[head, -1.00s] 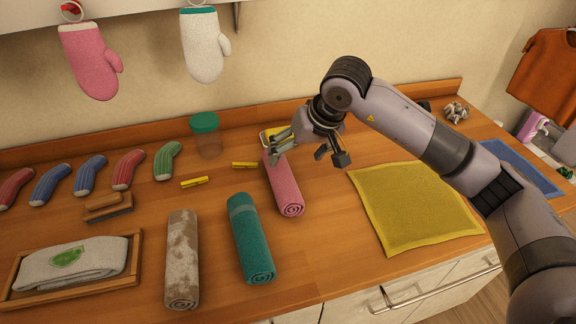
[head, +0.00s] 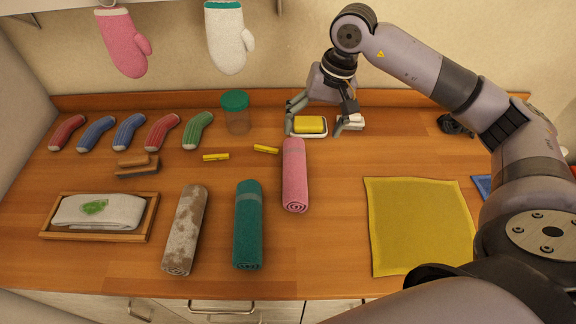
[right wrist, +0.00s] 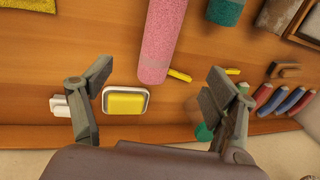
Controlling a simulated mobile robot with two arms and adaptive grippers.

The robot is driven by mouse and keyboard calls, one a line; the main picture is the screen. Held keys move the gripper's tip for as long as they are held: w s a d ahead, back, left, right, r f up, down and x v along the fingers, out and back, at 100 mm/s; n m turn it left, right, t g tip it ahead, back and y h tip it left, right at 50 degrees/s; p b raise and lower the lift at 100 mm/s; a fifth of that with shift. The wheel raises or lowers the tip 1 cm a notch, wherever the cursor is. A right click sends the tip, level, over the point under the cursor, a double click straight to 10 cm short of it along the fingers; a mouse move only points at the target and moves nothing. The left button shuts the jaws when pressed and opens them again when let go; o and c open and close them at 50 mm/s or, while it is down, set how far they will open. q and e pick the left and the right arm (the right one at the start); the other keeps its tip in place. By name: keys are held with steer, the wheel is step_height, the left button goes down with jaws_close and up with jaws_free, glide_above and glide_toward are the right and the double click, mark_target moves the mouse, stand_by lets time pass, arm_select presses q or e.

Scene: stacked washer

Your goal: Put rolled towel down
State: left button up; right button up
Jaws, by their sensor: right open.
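A pink rolled towel (head: 295,178) lies on the wooden counter, to the right of a teal rolled towel (head: 247,226) and a brown-stained white rolled towel (head: 184,230). My right gripper (head: 315,130) is open and empty over the back of the counter, beyond the pink towel's far end. In the right wrist view the pink towel (right wrist: 162,40) lies ahead of the spread fingers (right wrist: 157,105), apart from them. My left gripper is not in view.
A yellow sponge in a white dish (head: 309,125) sits beneath the right gripper. A yellow cloth (head: 420,225) lies flat at right. Mitts (head: 230,40) hang above.

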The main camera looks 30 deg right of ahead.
steer(key=p, duration=0.2)
glide_above(297, 163)
steer(key=d, duration=0.2)
steer(key=f, duration=0.5)
steer(key=shift+s+a+f, duration=0.25)
steer(key=shift+s, duration=0.1)
steer(key=p+x, duration=0.1)
steer(key=x, duration=0.3)
steer(key=shift+d, duration=0.1)
steer(key=shift+f, duration=0.5)
steer(key=p+x, duration=0.3)
steer(key=x, duration=0.1)
steer(key=shift+s+a+f, duration=0.1)
steer(key=shift+a+f, duration=0.1)
steer(key=shift+a, duration=0.05)
steer(key=shift+f, duration=0.3)
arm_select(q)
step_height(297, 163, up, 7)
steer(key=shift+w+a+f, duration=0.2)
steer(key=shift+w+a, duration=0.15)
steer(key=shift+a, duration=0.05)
arm_select(e)
steer(key=shift+c, duration=0.2)
steer(key=c, duration=1.4)
